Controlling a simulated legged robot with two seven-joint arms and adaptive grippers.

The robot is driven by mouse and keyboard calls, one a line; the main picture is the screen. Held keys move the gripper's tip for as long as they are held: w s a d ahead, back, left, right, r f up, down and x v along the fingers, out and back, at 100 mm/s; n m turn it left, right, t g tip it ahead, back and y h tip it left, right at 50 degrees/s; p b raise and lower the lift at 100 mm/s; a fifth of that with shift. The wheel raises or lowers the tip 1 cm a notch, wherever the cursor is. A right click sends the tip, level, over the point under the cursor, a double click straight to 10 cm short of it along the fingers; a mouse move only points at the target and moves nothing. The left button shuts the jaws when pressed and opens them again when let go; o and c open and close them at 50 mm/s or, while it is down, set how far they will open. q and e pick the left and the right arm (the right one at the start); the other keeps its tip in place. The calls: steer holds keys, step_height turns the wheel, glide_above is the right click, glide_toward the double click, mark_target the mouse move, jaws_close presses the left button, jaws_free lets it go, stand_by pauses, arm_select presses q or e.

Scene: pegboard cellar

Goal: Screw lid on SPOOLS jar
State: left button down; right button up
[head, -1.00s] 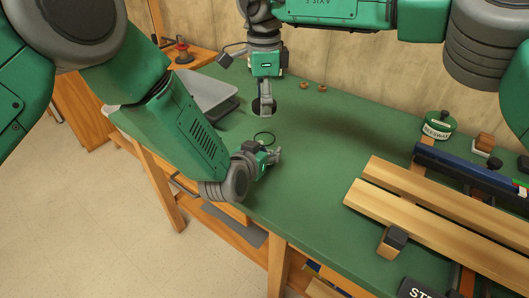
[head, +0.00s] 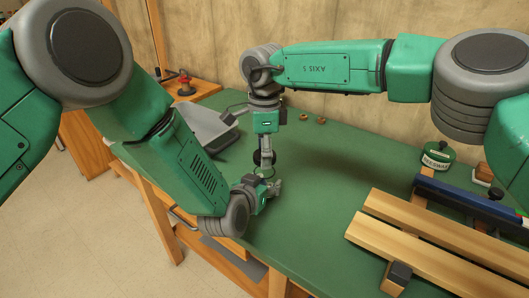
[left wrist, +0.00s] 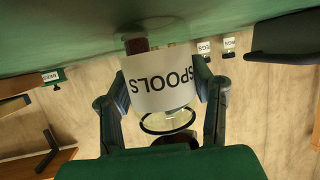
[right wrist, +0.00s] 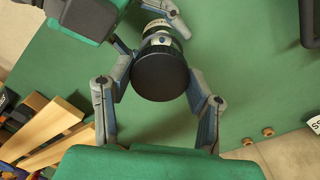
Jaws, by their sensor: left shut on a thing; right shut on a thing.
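The clear SPOOLS jar (left wrist: 162,80) has a white label and a dark ring at its open mouth. Something reddish-brown shows inside it. My left gripper (head: 275,188) is shut around the jar's sides, one finger on each side in the left wrist view (left wrist: 160,90). My right gripper (head: 265,150) points down and is shut on a round black lid (right wrist: 160,74). The lid is above the jar's mouth in the head view (head: 264,159), with a small gap seeming to remain. In the right wrist view the lid hides part of the jar (right wrist: 163,38).
The green bench top (head: 330,180) is clear around the grippers. Two small brown rings (head: 312,119) lie behind. A grey tray (head: 205,128) is at the left. A BEESWAX tin (head: 437,156) and light wooden boards (head: 430,240) are at the right.

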steer(key=shift+f, duration=0.15)
steer(key=shift+f, duration=0.75)
steer(key=shift+f, duration=0.6)
